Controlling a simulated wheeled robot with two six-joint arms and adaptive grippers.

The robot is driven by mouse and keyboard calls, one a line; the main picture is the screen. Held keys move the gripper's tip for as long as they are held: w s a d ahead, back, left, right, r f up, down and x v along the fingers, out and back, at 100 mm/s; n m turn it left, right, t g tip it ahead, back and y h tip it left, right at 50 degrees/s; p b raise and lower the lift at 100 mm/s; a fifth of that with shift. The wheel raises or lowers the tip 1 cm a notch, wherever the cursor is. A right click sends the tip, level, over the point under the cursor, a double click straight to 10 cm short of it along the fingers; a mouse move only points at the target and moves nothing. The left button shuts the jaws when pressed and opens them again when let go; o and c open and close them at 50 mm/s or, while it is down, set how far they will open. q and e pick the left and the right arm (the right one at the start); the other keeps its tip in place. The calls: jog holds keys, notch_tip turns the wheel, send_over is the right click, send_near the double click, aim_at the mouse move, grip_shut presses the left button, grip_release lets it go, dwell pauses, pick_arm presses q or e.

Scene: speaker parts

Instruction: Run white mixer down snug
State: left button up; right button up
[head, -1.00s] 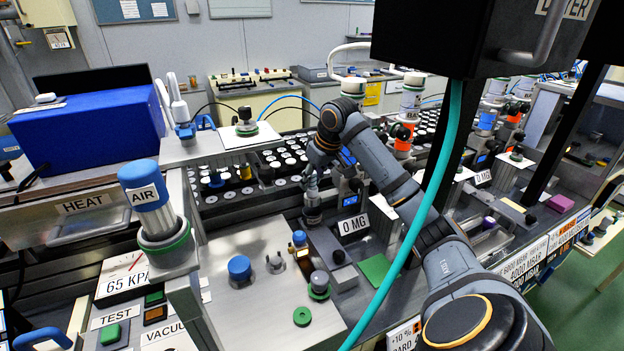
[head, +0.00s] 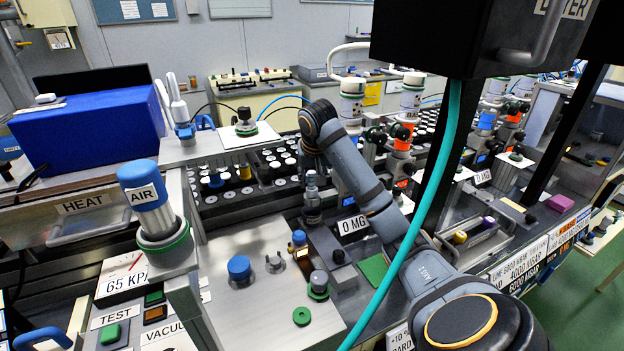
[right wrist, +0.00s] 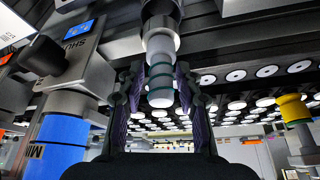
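A white mixer (right wrist: 162,85) with dark green bands shows in the right wrist view, its metal collar joined to a grey fitting at the top of that picture. My right gripper (right wrist: 160,90) has one finger on each side of it, spread, with space between the fingers and the mixer. In the head view my right gripper (head: 312,158) is above a small upright grey holder (head: 312,212). The slim pale part on this holder (head: 312,180) seems to be the mixer, but it is too small to be sure. My left gripper is out of view.
Racks of white-capped cylinders (head: 225,196) stand behind and left of the holder. Upright dispensers (head: 402,130) stand further right. A green hose (head: 420,215) crosses in front of my right arm.

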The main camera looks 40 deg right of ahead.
jog(key=n+y, duration=0.1)
jog(key=n, duration=0.2)
jog(key=shift+d+t, duration=0.15)
jog(key=shift+t, duration=0.15)
jog(key=n+y, duration=0.1)
jog(key=n, duration=0.3)
jog(key=shift+y, duration=0.3)
jog(key=shift+w, duration=0.1)
jog(key=c, duration=0.4)
jog(key=m, duration=0.1)
jog(key=m+h, duration=0.1)
jog(key=m, duration=0.2)
jog(key=shift+a+h, duration=0.3)
jog(key=shift+c, duration=0.4)
jog(key=m+h, duration=0.1)
jog(key=m, duration=0.2)
jog(key=shift+d, duration=0.15)
jog(key=o, duration=0.5)
